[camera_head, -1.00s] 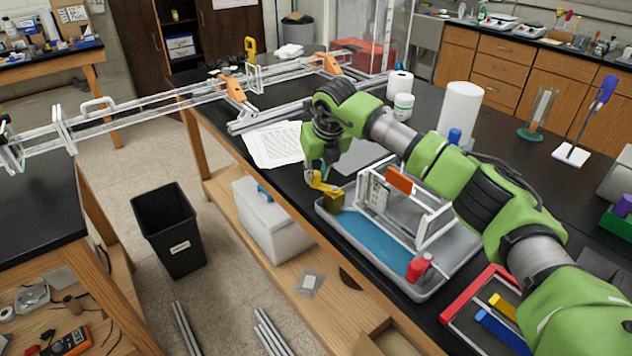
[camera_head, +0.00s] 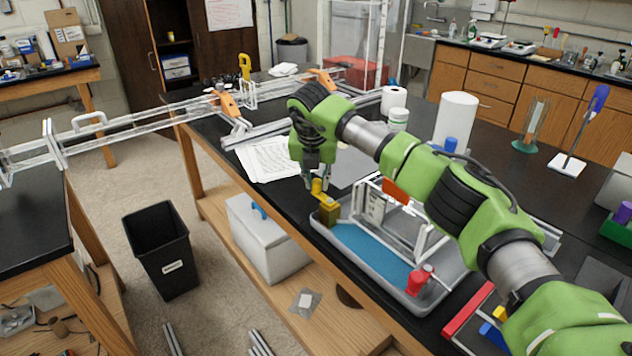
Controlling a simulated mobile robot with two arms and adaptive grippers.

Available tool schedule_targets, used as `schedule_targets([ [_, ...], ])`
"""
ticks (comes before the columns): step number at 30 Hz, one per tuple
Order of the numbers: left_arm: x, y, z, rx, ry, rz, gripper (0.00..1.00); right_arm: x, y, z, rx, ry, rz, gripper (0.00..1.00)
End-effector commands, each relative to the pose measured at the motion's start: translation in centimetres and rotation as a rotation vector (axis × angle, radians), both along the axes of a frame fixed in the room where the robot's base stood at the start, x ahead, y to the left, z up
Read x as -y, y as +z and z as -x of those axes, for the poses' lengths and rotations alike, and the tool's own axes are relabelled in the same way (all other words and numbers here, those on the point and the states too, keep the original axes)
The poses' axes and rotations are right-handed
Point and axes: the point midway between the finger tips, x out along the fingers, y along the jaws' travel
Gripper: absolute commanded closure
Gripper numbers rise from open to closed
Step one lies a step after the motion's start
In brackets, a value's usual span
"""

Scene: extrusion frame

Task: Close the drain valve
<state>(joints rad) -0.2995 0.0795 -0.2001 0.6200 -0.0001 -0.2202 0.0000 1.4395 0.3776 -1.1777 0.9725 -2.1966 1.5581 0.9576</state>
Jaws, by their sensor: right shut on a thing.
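The drain valve is a brass-coloured block (camera_head: 330,214) at the near left corner of a grey tray (camera_head: 437,296). A yellow lever handle (camera_head: 322,197) sits on top of the valve. My right gripper (camera_head: 317,184) points down from above and is shut on the yellow handle. The fingertips partly cover the handle, so its exact angle is hard to tell. The tray holds a blue surface (camera_head: 370,251) and a pale frame (camera_head: 432,243) with an orange piece. My left gripper is not in view.
A red-capped item (camera_head: 418,281) stands at the tray's near right corner. Papers (camera_head: 268,160) lie left of my right arm. White rolls (camera_head: 455,118) stand behind the arm. A black bin (camera_head: 160,250) is on the floor.

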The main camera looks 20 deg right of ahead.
Motion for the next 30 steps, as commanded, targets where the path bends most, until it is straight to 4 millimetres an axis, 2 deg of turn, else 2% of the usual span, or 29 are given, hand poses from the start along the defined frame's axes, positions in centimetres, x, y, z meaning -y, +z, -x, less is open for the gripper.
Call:
schedule_targets([
  [9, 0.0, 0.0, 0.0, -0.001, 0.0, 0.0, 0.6, 0.1, 0.1, -0.1, 0.003, -0.003, 0.0, 1.0],
  [10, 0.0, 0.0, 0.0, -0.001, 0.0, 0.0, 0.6, 0.1, 0.1, -0.1, 0.003, -0.003, 0.0, 0.73],
  [11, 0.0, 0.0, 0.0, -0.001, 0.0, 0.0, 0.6, 0.1, 0.1, -0.1, 0.003, -0.003, 0.0, 0.66],
  [23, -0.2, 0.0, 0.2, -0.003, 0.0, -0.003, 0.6, 0.0, 0.3, 0.0, 0.002, -0.001, 0.0, 0.65],
  [26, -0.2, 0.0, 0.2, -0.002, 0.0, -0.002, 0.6, -0.2, 1.4, 0.4, 0.004, 0.001, 0.0, 0.65],
  [30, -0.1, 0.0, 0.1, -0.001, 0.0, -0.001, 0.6, -0.6, 3.9, 1.2, 0.006, 0.0, -0.001, 0.65],
])
